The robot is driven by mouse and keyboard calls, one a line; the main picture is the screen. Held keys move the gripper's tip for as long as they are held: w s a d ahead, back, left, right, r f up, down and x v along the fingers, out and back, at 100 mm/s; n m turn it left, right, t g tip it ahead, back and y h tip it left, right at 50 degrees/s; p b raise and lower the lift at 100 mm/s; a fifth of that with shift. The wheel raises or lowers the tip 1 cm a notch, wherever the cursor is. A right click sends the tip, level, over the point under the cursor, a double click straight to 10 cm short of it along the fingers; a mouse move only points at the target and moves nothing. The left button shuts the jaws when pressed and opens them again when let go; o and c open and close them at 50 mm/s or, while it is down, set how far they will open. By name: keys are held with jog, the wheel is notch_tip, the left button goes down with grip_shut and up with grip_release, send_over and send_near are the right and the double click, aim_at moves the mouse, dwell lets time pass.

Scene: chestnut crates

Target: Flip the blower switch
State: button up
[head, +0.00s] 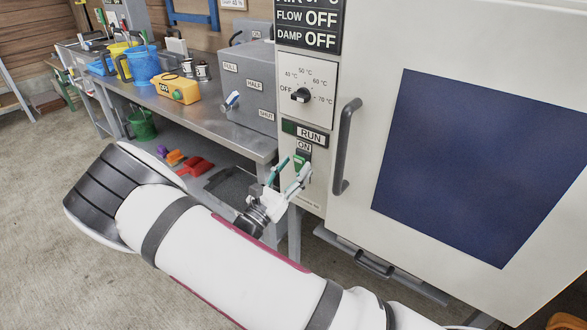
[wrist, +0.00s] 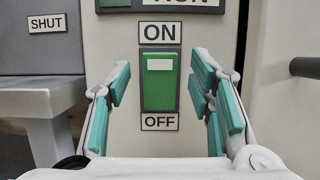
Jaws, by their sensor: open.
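The blower switch (wrist: 159,82) is a green rocker with a white mark near its top, set between an ON label above and an OFF label below. In the head view the switch (head: 302,158) shows under the ON label, partly hidden by my gripper. In the head view my gripper (head: 287,172) is in front of the lower panel. I cannot tell whether a fingertip touches the panel.
The cabinet door's handle (head: 345,147) stands out to the right. A metal bench (head: 225,122) with a grey box (head: 247,85) and a yellow device (head: 177,88) stands to the left.

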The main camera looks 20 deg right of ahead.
jog(key=v, duration=1.1)
jog(key=shift+s+a, duration=0.2)
jog(key=shift+a, duration=0.05)
jog(key=shift+f, duration=0.15)
